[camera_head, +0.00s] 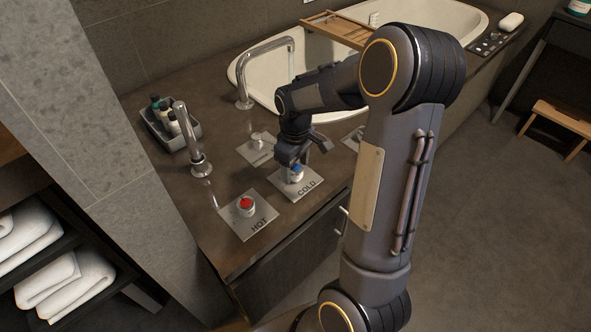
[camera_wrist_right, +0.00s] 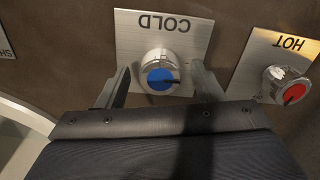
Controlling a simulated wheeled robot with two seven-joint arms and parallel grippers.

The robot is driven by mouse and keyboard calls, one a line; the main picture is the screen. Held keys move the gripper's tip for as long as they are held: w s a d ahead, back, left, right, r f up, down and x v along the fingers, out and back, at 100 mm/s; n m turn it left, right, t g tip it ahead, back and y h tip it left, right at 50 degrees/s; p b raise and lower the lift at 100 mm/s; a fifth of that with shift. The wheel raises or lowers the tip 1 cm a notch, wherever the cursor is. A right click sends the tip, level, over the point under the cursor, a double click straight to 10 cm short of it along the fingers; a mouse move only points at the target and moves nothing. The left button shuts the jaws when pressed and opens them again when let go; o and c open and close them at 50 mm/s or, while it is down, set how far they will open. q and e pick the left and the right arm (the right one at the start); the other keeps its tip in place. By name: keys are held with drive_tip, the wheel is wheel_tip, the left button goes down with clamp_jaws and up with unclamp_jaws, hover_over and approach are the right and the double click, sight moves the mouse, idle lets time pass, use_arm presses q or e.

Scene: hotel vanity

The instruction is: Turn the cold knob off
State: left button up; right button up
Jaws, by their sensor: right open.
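The cold knob (camera_head: 295,171) has a blue cap and sits on a metal plate marked COLD (camera_head: 312,184). In the right wrist view the knob (camera_wrist_right: 160,74) is a silver cylinder with a blue face and a dark pointer mark. My right gripper (camera_head: 291,161) is just above the knob, pointing down. In the wrist view its open fingers (camera_wrist_right: 161,84) stand on either side of the knob, with gaps visible between. The gripper hides part of the knob in the head view. My left gripper is not in view.
The red-capped hot knob (camera_head: 246,206) on its HOT plate is beside the cold one. A tall faucet (camera_head: 187,135), a bottle tray (camera_head: 155,126) and the bathtub (camera_head: 244,70) with its curved spout (camera_head: 245,88) stand behind. Another metal plate (camera_head: 250,154) is close to the gripper.

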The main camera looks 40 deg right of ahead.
drive_tip(key=shift+f, duration=0.35)
drive_tip(key=c, duration=1)
